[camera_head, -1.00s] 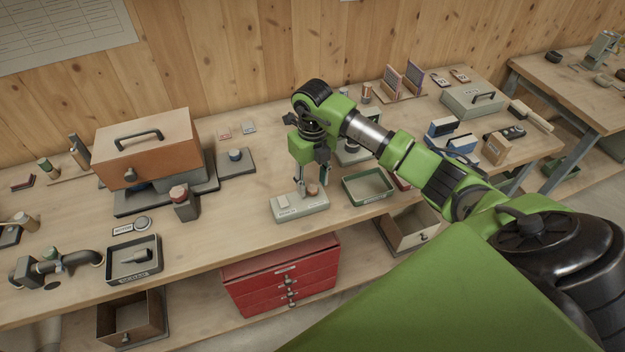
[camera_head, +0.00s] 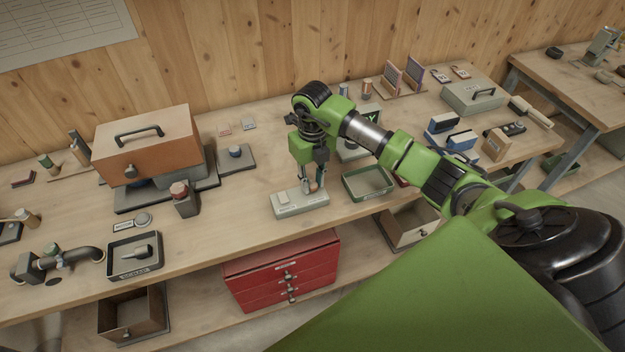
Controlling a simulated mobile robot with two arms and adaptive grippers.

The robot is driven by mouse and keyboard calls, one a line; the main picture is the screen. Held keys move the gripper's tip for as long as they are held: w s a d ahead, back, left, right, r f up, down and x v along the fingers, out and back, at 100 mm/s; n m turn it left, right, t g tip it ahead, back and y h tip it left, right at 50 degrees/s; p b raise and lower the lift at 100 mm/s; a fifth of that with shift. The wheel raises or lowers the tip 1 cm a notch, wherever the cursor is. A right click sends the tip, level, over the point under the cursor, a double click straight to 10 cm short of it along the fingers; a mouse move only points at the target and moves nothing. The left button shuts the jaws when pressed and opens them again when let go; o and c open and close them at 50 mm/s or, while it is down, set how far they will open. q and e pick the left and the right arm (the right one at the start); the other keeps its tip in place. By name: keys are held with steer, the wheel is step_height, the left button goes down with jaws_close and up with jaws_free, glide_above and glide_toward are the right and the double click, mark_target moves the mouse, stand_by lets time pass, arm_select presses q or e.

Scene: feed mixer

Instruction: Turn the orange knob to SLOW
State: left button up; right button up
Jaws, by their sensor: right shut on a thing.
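The orange knob (camera_head: 313,188) is a small piece on the right part of a pale control box (camera_head: 292,207) on the bench. My right gripper (camera_head: 313,187) points down from above and is shut on the orange knob, with its fingers on either side. The fingers cover most of the knob. The knob's pointing direction and any SLOW mark are too small or hidden to read. A small white plate (camera_head: 283,197) sits on the left part of the box. My left gripper is not in view.
A green tray (camera_head: 368,184) stands close to the right of the box. An orange-brown lidded case (camera_head: 147,142) and a grey block with a reddish top (camera_head: 184,199) stand to the left. Red drawers (camera_head: 282,270) are below the bench edge.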

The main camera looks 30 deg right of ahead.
steer(key=m+b, duration=0.1)
steer(key=m, duration=1)
steer(key=shift+m+b, duration=0.3)
steer(key=shift+b, duration=0.05)
steer(key=m, duration=0.4)
steer(key=shift+w+r, duration=0.1)
steer(key=shift+m, duration=0.3)
steer(key=o, duration=1.1)
